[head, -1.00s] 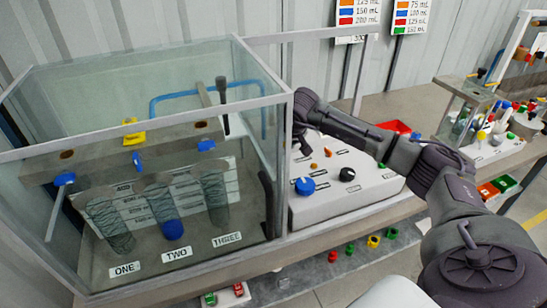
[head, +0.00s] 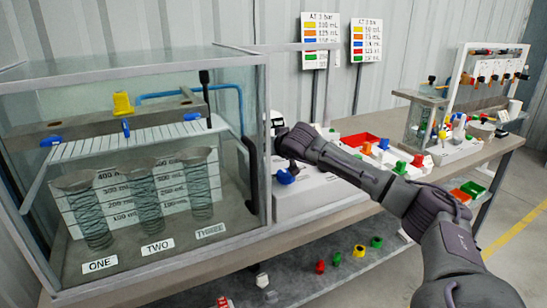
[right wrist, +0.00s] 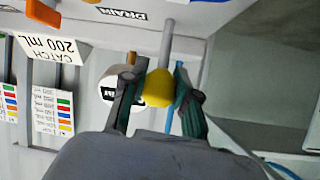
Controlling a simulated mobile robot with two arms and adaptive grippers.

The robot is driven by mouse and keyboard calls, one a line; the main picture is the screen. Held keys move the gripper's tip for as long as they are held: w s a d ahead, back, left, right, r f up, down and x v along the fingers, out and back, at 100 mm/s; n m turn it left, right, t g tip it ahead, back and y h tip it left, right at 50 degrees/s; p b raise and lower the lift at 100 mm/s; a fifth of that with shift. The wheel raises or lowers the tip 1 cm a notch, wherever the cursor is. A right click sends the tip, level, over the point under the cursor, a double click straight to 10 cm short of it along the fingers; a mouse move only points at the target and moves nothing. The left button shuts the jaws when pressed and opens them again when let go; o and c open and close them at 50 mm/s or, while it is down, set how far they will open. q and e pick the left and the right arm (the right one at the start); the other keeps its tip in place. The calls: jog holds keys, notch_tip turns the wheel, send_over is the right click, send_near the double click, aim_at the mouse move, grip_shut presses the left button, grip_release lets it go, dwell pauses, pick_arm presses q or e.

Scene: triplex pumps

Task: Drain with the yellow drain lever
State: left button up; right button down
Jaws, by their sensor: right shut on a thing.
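In the right wrist view a yellow knob (right wrist: 158,88) on a grey rod sits between the fingers of my right gripper (right wrist: 157,92), which is shut on it. A "DRAIN" label (right wrist: 122,14) is on the panel above it. In the head view my right arm reaches in to the tank's right edge; its fingers and the knob are not clear there. Inside the glass tank (head: 262,100) stand clear cylinders ONE (head: 94,215), TWO (head: 147,205) and THREE (head: 200,190), with no blue showing in them. My left gripper is in neither view.
Another yellow handle (head: 122,103) is on the beam over the cylinders. A control box (head: 310,195) with a blue knob (head: 286,176) stands right of the tank, under my right arm. Loose coloured parts lie on the shelf below. More apparatus (head: 425,118) stands farther right.

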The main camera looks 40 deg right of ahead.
jog(key=c, duration=0.8)
grip_release()
jog(key=shift+c, duration=0.2)
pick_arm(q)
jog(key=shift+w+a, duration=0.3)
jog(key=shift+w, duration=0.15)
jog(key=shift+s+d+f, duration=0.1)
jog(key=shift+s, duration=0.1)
pick_arm(e)
jog(key=v, duration=1.2)
jog(key=shift+a, duration=0.1)
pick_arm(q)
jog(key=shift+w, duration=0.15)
pick_arm(e)
jog(key=shift+f, duration=0.15)
